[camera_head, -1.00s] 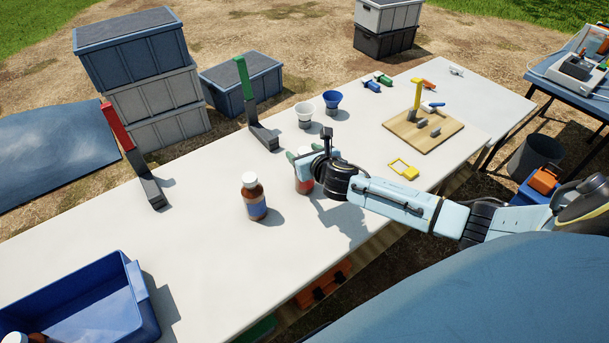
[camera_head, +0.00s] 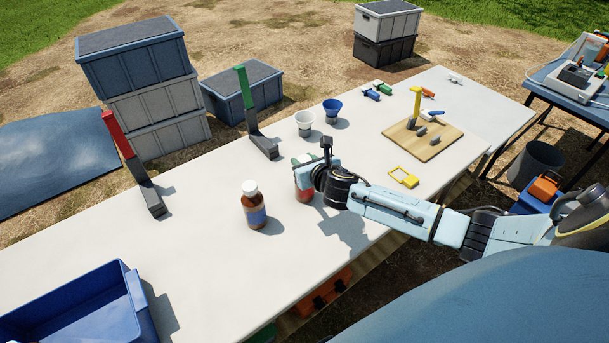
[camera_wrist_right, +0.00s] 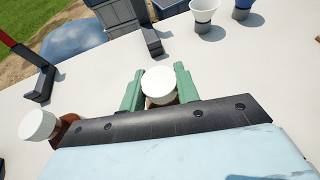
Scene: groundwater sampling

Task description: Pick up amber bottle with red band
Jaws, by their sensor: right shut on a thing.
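The amber bottle with the red band (camera_head: 303,192) stands upright on the white table, mostly hidden behind my right gripper in the head view. In the right wrist view its white cap (camera_wrist_right: 160,84) sits between the two green fingers. My right gripper (camera_head: 304,172) is shut on this bottle, and its arm comes in from the right. Whether the bottle's base touches the table is hard to tell. A second amber bottle, with a blue band (camera_head: 255,214), stands upright to its left; its white cap also shows in the right wrist view (camera_wrist_right: 38,124). My left gripper is not in view.
A blue bin (camera_head: 110,318) stands at the table's left front. Red (camera_head: 119,134) and green (camera_head: 243,88) upright holders, a white cup (camera_head: 304,119) and a blue cup (camera_head: 332,107) stand along the back. A wooden board (camera_head: 440,145) with a yellow-handled tool lies to the right.

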